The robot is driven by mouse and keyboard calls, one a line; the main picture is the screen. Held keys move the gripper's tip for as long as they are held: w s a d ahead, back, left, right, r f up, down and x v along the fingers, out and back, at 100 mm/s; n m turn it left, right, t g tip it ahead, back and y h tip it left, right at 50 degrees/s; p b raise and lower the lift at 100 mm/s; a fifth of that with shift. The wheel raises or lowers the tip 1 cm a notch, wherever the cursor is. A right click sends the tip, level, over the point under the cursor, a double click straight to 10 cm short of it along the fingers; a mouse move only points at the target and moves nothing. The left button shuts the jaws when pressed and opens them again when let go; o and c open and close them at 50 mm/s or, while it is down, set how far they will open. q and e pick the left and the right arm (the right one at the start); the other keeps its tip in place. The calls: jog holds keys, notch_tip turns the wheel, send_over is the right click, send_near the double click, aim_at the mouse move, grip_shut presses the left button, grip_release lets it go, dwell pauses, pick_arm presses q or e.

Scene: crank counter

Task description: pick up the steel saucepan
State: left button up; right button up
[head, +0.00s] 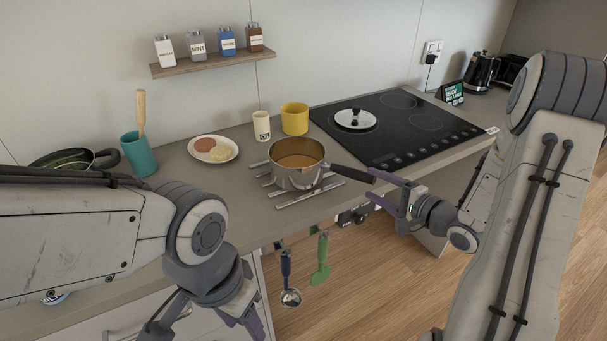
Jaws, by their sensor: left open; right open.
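The steel saucepan (297,173) stands upright on a slatted metal trivet (283,200) at the counter's front edge, with brown contents inside. Its black handle (352,173) points right and slightly toward the front. My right gripper (375,184) is open, with its purple fingers at the outer end of the handle. I cannot tell whether they touch it or surround it. My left gripper (250,322) is open and empty, low in front of the counter, with its fingertips partly hidden.
Behind the pan stand a yellow pot (295,119), a white cup (262,127) and a plate of food (213,157). A black cooktop (395,125) with a lid (355,119) lies to the right. A ladle (290,297) and green spatula (321,262) hang below the counter edge.

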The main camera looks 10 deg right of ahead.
aim_at(348, 171)
jog(key=x, duration=0.4)
jog(key=shift+w+a, duration=0.15)
jog(key=shift+w, duration=0.05)
jog(key=shift+p+x, duration=0.8)
jog(key=shift+x, duration=1.95)
jog(key=shift+f, duration=0.1)
grip_shut()
jog(key=shift+w+r, duration=0.1)
jog(key=shift+r, duration=0.1)
